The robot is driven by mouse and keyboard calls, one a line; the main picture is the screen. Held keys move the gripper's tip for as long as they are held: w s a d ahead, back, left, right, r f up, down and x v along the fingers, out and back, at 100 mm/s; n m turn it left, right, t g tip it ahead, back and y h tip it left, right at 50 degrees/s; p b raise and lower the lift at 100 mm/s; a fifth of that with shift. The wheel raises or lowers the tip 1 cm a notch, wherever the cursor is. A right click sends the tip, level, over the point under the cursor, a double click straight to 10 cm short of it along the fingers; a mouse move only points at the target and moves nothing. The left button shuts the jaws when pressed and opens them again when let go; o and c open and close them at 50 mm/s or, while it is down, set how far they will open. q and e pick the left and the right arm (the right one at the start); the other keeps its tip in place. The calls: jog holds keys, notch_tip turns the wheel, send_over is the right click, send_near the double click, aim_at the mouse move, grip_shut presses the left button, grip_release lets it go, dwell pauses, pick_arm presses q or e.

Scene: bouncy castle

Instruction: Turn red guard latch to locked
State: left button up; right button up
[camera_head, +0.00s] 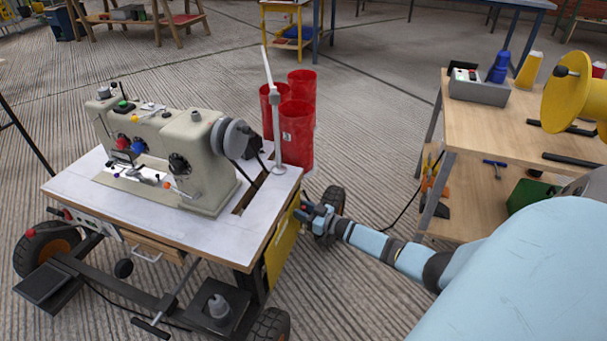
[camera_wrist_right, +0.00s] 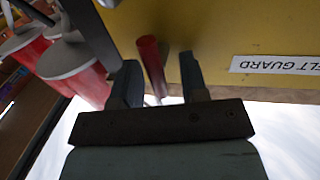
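The red guard latch (camera_wrist_right: 150,62) shows in the right wrist view as a short red handle beside the yellow belt guard (camera_wrist_right: 225,35). In the head view the yellow guard (camera_head: 281,248) hangs on the right side of the sewing table, and the latch cannot be made out there. My right gripper (camera_head: 309,210) reaches the guard's edge from the right. In the wrist view the right gripper (camera_wrist_right: 158,65) is open, with one finger on each side of the red latch. The latch is nearer the left finger, and a gap shows at the right finger. My left gripper is not in view.
A sewing machine (camera_head: 180,155) stands on the wheeled white table (camera_head: 90,185). Several red cylinders (camera_head: 297,145) stand behind the table's right corner. A wooden workbench (camera_head: 490,125) is at the right. Open floor lies between table and bench.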

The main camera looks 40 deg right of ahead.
grip_shut()
jog(key=shift+n, duration=0.3)
jog(key=n, duration=0.3)
jog(key=shift+a+n+t, duration=0.1)
jog(key=shift+n+t, duration=0.2)
jog(key=shift+n, duration=0.1)
jog(key=shift+s+a+f+n+y, duration=0.15)
jog(key=shift+n+y, duration=0.55)
jog(key=shift+n, duration=1.95)
jog(key=shift+f+n+y, duration=0.25)
jog(key=shift+n+y, duration=0.45)
jog(key=shift+n, duration=1.9)
jog(key=shift+s+a+f+n+y, duration=0.15)
jog(key=shift+n+y, duration=0.55)
jog(key=shift+n, duration=1.95)
jog(key=shift+w+d, duration=0.1)
